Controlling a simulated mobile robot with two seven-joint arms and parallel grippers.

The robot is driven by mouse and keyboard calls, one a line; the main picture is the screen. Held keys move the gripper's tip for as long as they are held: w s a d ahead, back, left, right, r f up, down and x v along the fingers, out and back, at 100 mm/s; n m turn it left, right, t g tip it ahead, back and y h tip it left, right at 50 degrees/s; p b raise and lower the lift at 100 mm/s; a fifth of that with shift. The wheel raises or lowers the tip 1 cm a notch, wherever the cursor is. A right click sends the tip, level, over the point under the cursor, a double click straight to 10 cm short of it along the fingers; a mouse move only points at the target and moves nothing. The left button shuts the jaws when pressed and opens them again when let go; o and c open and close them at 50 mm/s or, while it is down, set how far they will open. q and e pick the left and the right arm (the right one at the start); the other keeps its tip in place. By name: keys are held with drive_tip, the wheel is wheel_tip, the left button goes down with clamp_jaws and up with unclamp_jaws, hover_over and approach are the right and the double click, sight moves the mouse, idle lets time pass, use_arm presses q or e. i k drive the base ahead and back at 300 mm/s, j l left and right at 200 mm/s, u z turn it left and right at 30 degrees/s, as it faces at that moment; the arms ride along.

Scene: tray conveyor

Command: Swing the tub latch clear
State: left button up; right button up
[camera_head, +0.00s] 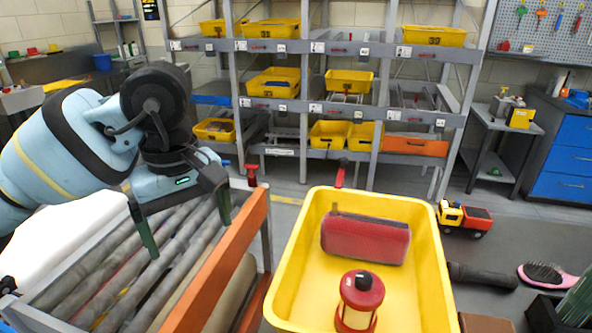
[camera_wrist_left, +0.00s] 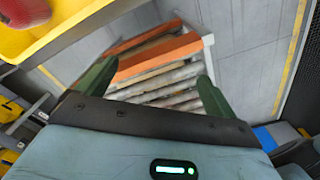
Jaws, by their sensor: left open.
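A yellow tub (camera_head: 290,270) stands right of the roller conveyor (camera_head: 130,270). It holds a red rounded case (camera_head: 365,238) and a red lantern-like object (camera_head: 360,300). A small red handle (camera_head: 340,173) sticks up behind the tub's far rim, and another red handle (camera_head: 251,175) stands at the conveyor's far end. I cannot tell which of these is the latch. My left gripper (camera_head: 188,222) is open and empty above the rollers, fingers pointing down, left of the tub and apart from both handles. The left wrist view shows its two green fingers (camera_wrist_left: 158,72) spread, with nothing between them.
An orange rail (camera_head: 225,265) runs along the conveyor's right side, between my gripper and the tub. A toy truck (camera_head: 465,218), a dark cylinder (camera_head: 482,275) and a pink brush (camera_head: 547,276) lie to the right. Shelves with yellow bins (camera_head: 348,80) stand behind, beyond open floor.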

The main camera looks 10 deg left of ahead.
sight(339, 181)
drive_tip(key=i+l+z, duration=0.1)
drive_tip(key=z, duration=0.3)
drive_tip(key=i+l+z, duration=0.15)
drive_tip(key=z, duration=0.2)
drive_tip(key=i+l+z, duration=0.1)
drive_tip(key=z, duration=0.3)
